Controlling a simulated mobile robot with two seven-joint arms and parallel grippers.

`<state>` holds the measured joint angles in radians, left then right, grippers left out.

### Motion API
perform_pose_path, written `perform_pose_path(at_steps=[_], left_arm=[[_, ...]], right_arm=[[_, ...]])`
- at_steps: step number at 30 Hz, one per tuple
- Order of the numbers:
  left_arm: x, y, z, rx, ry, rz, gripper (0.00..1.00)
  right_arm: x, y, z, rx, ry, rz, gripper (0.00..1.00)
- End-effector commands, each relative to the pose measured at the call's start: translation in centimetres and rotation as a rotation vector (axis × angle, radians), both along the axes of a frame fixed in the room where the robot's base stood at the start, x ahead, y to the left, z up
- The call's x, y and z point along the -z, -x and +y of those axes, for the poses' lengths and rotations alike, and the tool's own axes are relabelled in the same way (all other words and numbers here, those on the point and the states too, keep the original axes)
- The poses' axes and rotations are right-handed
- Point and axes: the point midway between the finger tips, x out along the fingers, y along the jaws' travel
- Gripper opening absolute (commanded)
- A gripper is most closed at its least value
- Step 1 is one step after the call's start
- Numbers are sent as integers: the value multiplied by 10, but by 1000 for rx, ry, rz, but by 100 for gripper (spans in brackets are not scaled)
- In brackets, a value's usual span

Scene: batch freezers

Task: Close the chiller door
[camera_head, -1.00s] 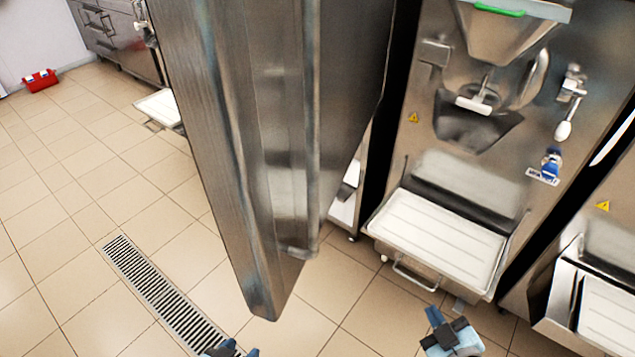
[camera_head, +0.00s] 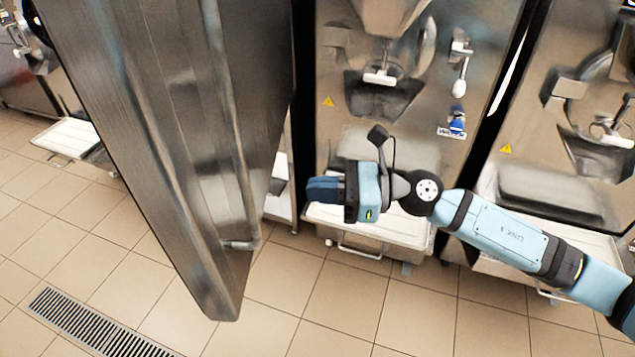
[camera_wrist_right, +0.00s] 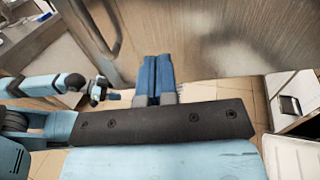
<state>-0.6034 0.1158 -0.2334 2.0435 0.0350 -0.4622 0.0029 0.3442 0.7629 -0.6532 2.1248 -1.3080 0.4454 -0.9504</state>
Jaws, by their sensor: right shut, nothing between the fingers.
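The chiller door (camera_head: 165,130) is a tall brushed-metal panel standing open at the left of the head view. Its inner side faces right, and its lower corner hangs over the tiled floor. My right gripper (camera_head: 312,190) is to the right of the door, shut and empty, with its blue fingers pointing left at the door. A gap shows between fingertips and door in the head view. In the right wrist view the shut fingers (camera_wrist_right: 155,75) point at a metal surface (camera_wrist_right: 180,35). My left gripper is not in the head view; a second blue arm with a small gripper (camera_wrist_right: 98,92) shows in the right wrist view, its jaws too small to read.
A batch freezer (camera_head: 380,100) with a white tray (camera_head: 385,232) stands behind my right arm. Another freezer (camera_head: 560,120) is at the right. A floor drain (camera_head: 95,325) lies at lower left. Open tiled floor (camera_head: 300,310) lies in front.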

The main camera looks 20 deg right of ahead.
Motion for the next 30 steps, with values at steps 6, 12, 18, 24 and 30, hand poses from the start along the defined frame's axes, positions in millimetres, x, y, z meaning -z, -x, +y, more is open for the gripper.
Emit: perform_pose_path(at_steps=[6,12,18,24,30], left_arm=[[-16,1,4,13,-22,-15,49],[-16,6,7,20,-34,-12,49],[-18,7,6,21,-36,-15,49],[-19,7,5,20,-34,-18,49],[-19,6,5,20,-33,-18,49]], right_arm=[[-6,-16,48,-1,-5,0,0],[-4,-28,80,-1,-4,3,0],[-2,-34,97,1,-4,3,0],[0,-35,100,2,-3,3,0],[0,-35,99,2,-3,3,0]])
